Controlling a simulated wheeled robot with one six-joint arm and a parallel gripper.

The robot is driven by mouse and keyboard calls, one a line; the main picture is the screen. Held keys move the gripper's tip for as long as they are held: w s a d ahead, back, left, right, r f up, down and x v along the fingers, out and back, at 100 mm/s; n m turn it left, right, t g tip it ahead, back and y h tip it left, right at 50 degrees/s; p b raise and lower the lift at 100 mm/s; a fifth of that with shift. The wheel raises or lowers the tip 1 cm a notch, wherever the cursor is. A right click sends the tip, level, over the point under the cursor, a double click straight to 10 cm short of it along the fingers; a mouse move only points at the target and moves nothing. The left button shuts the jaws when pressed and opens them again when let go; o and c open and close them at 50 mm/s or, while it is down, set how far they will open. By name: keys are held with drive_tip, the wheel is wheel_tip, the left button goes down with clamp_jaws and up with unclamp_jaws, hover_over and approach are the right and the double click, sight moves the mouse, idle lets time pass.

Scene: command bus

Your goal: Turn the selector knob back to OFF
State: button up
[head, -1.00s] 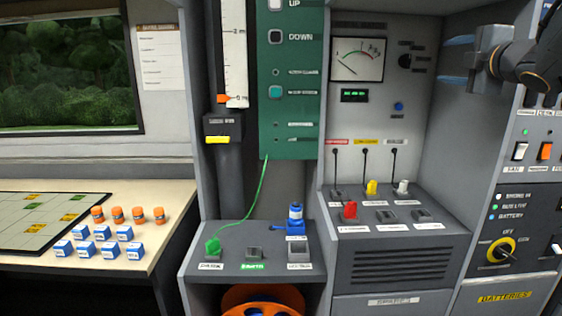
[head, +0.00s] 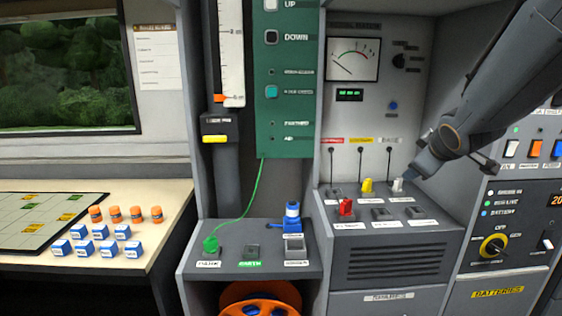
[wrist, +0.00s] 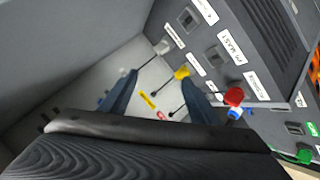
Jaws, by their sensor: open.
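A round yellow knob with a dark centre (head: 493,247) sits on the right-hand panel, under an OFF label; its exact pointing is too small to read. A small black rotary knob (head: 400,61) is beside the meter, its labels unreadable. My gripper (head: 404,184) reaches in from the upper right and is beside the white plug (head: 397,186), left of and above the yellow knob. In the wrist view my gripper (wrist: 160,95) is open, its two fingers apart, with cables and the panel behind them. Neither knob can be made out in the wrist view.
A yellow plug (head: 367,186) and a red plug (head: 346,208) stand on the socket shelf, with cables rising behind. A blue plug (head: 292,215) and green plug (head: 210,244) are on the lower shelf. Switches (head: 511,149) line the right panel.

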drive_tip(key=s+a+f+m+g+y, duration=0.1)
drive_tip(key=s+a+f+m+g, duration=0.1)
drive_tip(key=s+a+f, duration=0.3)
drive_tip(key=s+a+f+m+g, duration=0.3)
drive_tip(key=s+a+f+g, duration=0.2)
drive_tip(key=s+f, duration=0.3)
drive_tip(key=s+a+f+m+g+y, duration=0.1)
drive_tip(key=s+a+f+m+g, duration=0.1)
drive_tip(key=s+a+f+g, duration=0.2)
drive_tip(key=s+a+f, duration=0.1)
drive_tip(key=s+f, duration=0.2)
drive_tip(key=s, duration=0.5)
drive_tip(key=shift+s+a+f+y, duration=0.3)
drive_tip(key=shift+a+f, duration=0.05)
